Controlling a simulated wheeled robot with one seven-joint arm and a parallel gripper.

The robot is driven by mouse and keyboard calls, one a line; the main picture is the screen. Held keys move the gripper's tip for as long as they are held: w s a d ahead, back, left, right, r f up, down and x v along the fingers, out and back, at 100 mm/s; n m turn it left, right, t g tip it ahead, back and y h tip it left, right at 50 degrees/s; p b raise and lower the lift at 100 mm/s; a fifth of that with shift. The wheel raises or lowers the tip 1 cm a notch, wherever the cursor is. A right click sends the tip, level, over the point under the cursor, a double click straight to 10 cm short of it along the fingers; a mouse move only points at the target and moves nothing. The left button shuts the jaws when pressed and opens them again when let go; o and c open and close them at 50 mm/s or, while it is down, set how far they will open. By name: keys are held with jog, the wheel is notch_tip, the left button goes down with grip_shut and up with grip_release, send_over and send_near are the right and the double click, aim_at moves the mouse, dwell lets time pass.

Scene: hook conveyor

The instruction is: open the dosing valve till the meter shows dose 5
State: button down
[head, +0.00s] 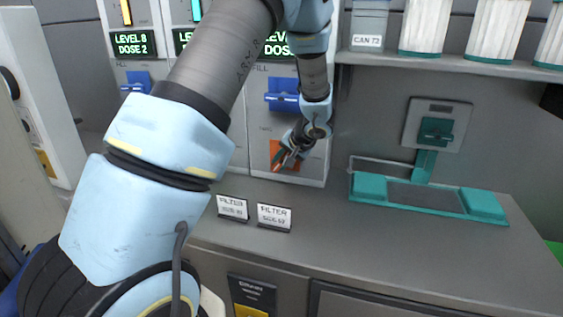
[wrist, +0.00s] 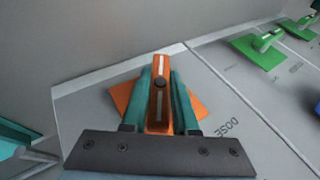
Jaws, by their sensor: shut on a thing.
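My gripper (head: 284,160) is at the lower part of the right dosing panel. In the wrist view its two teal fingers (wrist: 161,88) are shut on an orange valve handle (wrist: 161,68), one on each side. The handle stands on an orange plate (wrist: 188,103) with the printed word DOSE beside it. The same orange plate (head: 276,149) shows in the head view, partly covered by my gripper. The right panel's green meter (head: 276,50) is partly hidden by my arm; it reads DOSE, but its number cannot be read.
A blue valve (head: 283,94) sits above, under the word FILL. The left meter (head: 132,44) reads LEVEL 8, DOSE 2. Green valves (wrist: 262,45) show on neighbouring panels. Two filter cards (head: 274,217) stand on the counter. A teal device (head: 425,200) and a shelf of canisters (head: 425,28) are right.

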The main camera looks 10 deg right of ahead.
jog(key=shift+f+b, duration=0.15)
jog(key=shift+b, duration=0.45)
jog(key=shift+d+f+t+y+b, duration=0.1)
jog(key=shift+f+t+y+b, duration=0.25)
jog(key=shift+b, duration=0.85)
jog(key=t+y+b, duration=0.1)
jog(key=y+b, duration=0.1)
jog(key=b, duration=0.5)
jog(key=shift+f+m+t, duration=0.1)
jog(key=shift+m+t, duration=0.15)
jog(key=shift+m, duration=0.15)
jog(key=t+y+b, duration=0.1)
jog(key=b, duration=0.1)
jog(key=m+t+y+b, duration=0.1)
jog(key=y+b, duration=0.1)
jog(key=b, duration=0.1)
jog(key=shift+r+b, duration=0.2)
jog(key=shift+b, duration=0.1)
jog(key=t+y+b, duration=0.1)
jog(key=m+t+b, duration=0.1)
jog(key=b, duration=0.1)
jog(key=shift+r+y, duration=0.3)
jog(key=shift+y, duration=0.05)
jog(key=shift+r, duration=0.1)
jog(key=c, duration=0.7)
grip_release()
